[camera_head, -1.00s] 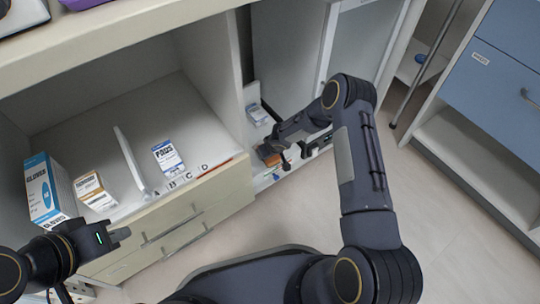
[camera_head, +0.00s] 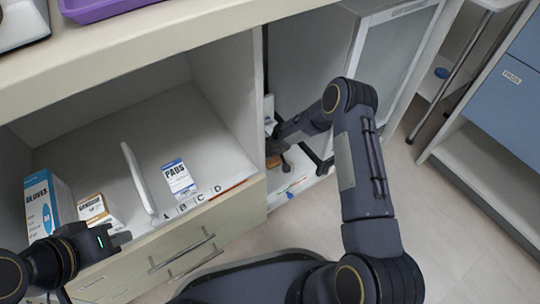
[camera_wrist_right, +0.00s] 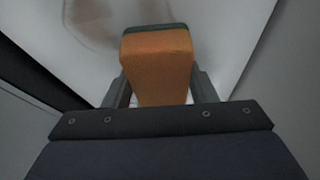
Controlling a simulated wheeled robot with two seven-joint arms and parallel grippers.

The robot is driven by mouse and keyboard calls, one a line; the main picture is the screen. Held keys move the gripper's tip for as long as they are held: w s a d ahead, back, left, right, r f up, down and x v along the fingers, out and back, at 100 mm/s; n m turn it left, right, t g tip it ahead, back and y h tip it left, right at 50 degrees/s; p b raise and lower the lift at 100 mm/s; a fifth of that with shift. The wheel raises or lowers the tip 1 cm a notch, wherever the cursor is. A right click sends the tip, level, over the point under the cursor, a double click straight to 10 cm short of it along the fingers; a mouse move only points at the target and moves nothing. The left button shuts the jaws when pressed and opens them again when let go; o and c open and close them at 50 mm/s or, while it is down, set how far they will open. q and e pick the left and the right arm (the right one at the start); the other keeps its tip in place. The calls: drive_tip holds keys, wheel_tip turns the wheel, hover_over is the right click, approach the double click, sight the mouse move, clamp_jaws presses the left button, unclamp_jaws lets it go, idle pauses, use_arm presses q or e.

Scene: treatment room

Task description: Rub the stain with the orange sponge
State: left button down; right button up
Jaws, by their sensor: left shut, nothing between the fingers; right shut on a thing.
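The orange sponge (camera_wrist_right: 157,62), with a dark green layer along its far edge, is held between the fingers of my right gripper (camera_wrist_right: 155,88) in the right wrist view. A brownish stain (camera_wrist_right: 92,22) lies on a pale surface just beyond the sponge, at upper left. I cannot tell whether the sponge touches that surface. My left gripper (camera_head: 119,239) is shut and empty in front of the drawers.
The left compartment holds a gloves box (camera_head: 48,206), a smaller box (camera_head: 97,210), a white upright divider (camera_head: 138,178) and a pads box (camera_head: 179,178). A purple tray (camera_head: 105,8) is on the counter. A partition (camera_head: 254,90) stands left of my right gripper. Floor is clear at right.

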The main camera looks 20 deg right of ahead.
drive_tip(key=r+p, duration=0.1)
drive_tip(key=r, duration=0.2)
drive_tip(key=shift+w+r, duration=0.2)
drive_tip(key=shift+r+p, duration=1.55)
drive_tip(key=shift+r, duration=0.9)
